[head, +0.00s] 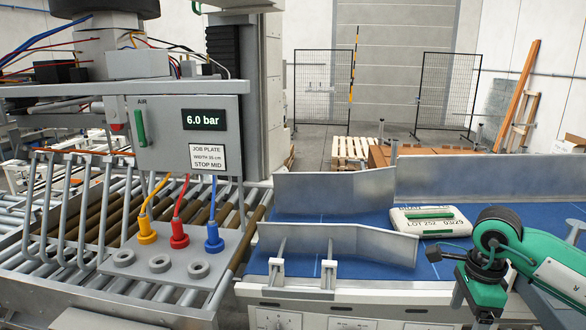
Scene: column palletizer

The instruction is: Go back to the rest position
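My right arm, green and black, comes in from the right in the head view. Its dark end with the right gripper (478,280) is low over the near edge of the blue belt (345,262), in front of a pale sack. The fingers are not clear, so I cannot tell if they are open or shut. The pale sack (436,222), printed LOT 252 03/29 with a green stripe, lies on the belt behind my arm. My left gripper is not in view.
A grey control box (187,160) reads 6.0 bar and has a green lever (141,128). Yellow, red (179,236) and blue plugs stand in a grey socket plate beside empty rings. Metal guide plates (345,243) border the belt. Rollers lie at left; mesh fences and pallets stand behind.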

